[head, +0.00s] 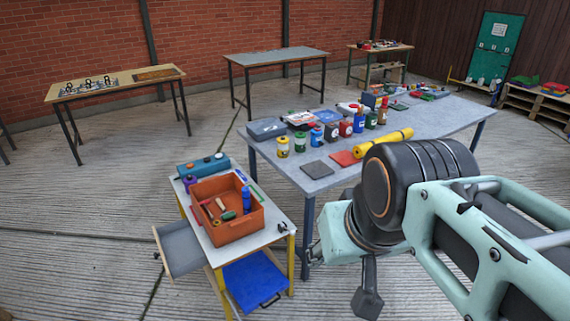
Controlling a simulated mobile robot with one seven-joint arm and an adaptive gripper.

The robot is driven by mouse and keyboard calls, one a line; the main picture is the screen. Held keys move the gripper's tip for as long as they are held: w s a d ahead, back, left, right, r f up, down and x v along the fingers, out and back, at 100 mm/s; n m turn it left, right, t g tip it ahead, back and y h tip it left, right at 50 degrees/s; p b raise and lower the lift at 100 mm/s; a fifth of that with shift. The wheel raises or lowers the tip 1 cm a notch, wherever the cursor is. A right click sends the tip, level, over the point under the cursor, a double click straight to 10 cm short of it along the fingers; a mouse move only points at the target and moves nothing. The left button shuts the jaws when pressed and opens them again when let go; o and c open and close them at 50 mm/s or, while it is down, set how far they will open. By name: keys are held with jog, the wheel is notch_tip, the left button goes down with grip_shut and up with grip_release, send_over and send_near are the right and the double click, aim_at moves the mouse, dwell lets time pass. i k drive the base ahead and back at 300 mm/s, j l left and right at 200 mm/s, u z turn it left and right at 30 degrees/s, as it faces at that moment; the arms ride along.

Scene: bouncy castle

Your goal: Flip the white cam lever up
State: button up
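I cannot make out a white cam lever for certain in the head view. Small dark upright fixtures (88,85) with pale parts stand on the wooden table at the far left, too small to tell whether one is a cam lever. A green board (495,48) at the far right carries small white marks or parts, also too small to read. My mint and black arm fills the lower right. What may be the end of my gripper (314,254) shows small and dark beside the small cart; its fingers are not clear, and I see nothing held.
A small white-topped cart (262,238) with an orange bin (228,232) and a blue lower tray (254,281) stands close by. Beyond it is a long grey table (455,115) crowded with cans and boxes. Open floor (75,185) lies at left.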

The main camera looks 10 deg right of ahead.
aim_at(292, 233)
jog(key=i+j+z, duration=0.15)
jog(key=i+l+u, duration=0.1)
jog(key=l+u, duration=0.4)
jog(key=l, duration=0.5)
jog(key=k+j, duration=0.15)
jog(key=k, duration=0.25)
jog(key=i+j, duration=0.1)
jog(key=i, duration=0.35)
jog(key=i+j+z, duration=0.15)
jog(key=i, duration=0.3)
